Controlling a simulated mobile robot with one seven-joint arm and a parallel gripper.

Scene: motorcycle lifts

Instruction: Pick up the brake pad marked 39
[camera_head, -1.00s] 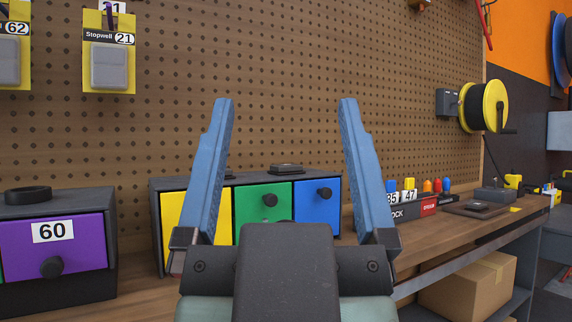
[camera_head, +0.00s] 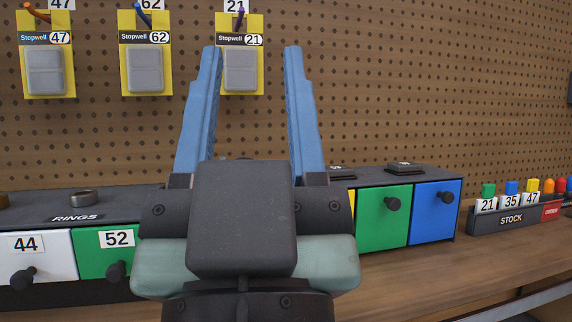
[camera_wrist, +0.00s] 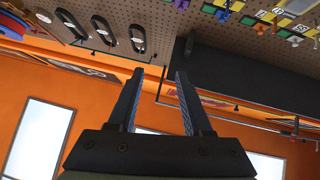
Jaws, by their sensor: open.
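No brake pad marked 39 shows clearly in these views. Three brake pads in yellow packs hang on the pegboard in the head view: one marked 47 (camera_head: 45,70), one marked 62 (camera_head: 145,68) and one marked 21 (camera_head: 240,68). My gripper (camera_head: 252,52) is open and empty, its blue fingers pointing up. In the picture its fingertips flank the pack marked 21, whose edges are partly covered by the left finger. In the wrist view my gripper (camera_wrist: 158,75) is also open, with nothing between the fingers.
A drawer unit with a white drawer (camera_head: 45,262) marked 44 stands at left. Green (camera_head: 382,216) and blue (camera_head: 433,212) drawers are at right. A stock tray (camera_head: 512,218) with numbered items sits on the workbench (camera_head: 440,270). Dark hooped items (camera_wrist: 138,32) hang on the pegboard in the wrist view.

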